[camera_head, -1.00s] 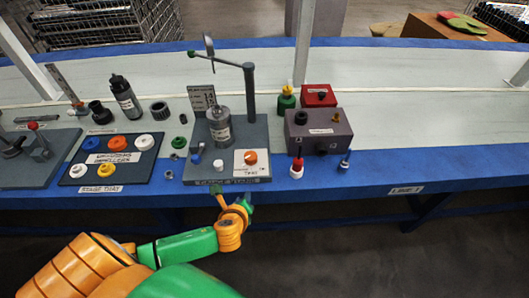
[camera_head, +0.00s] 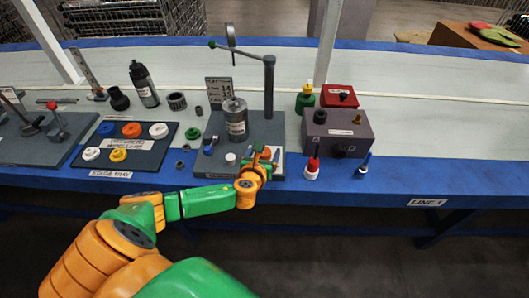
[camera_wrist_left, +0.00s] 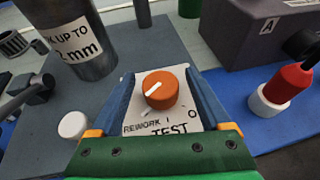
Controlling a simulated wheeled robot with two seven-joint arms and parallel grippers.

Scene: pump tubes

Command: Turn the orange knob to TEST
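The orange knob (camera_wrist_left: 161,88) sits on a white label plate (camera_wrist_left: 150,121) printed REWORK and TEST. Its white mark slants towards the lower left in the left wrist view, not at the word TEST. My left gripper (camera_wrist_left: 161,80) is open, with one blue finger on each side of the knob. Gaps show between the fingers and the knob. In the head view my left gripper (camera_head: 262,158) is over the front right of the grey test stand (camera_head: 212,130) and hides the knob. My right gripper is not in view.
A metal cylinder (camera_head: 235,120) and a post with a lever arm (camera_head: 269,90) stand on the test stand. A white button (camera_wrist_left: 73,125) is left of the knob. A grey box (camera_head: 338,133) and a red-and-white bottle (camera_head: 312,169) stand to the right.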

